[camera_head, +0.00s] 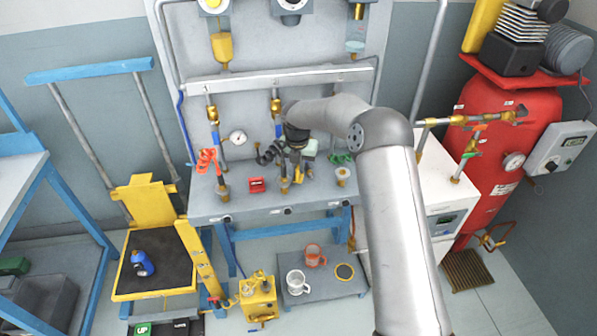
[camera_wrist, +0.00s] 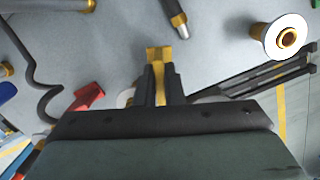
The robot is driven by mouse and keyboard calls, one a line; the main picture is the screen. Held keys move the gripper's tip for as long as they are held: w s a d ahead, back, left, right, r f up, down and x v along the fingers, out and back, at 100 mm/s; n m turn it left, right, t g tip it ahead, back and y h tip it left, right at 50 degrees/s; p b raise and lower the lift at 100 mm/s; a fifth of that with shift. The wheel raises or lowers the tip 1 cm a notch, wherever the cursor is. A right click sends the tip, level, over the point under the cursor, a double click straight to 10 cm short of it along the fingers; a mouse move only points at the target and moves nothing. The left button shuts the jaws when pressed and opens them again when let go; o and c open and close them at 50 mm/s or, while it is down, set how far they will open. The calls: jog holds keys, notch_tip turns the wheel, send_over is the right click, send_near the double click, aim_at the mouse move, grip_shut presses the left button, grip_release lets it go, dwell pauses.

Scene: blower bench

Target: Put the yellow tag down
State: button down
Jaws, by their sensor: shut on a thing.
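The yellow tag (camera_wrist: 159,54) shows in the wrist view as a small yellow piece between my fingertips, with a wider end sticking out past them. My gripper (camera_wrist: 159,80) is shut on it. In the head view my gripper (camera_head: 296,163) points down over the middle of the grey bench (camera_head: 240,207). The tag cannot be clearly told from the brass fittings there. I cannot tell whether it touches the bench top.
A white disc with a brass fitting (camera_wrist: 288,38) is at right in the wrist view. A metal-tipped rod (camera_wrist: 178,20) lies ahead, and a red part (camera_wrist: 85,100) is at left. A small red box (camera_head: 257,185) and green coil (camera_head: 341,159) flank my gripper.

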jog(key=shift+f, duration=1.6)
jog(key=c, duration=1.5)
grip_release()
jog(key=shift+c, duration=0.2)
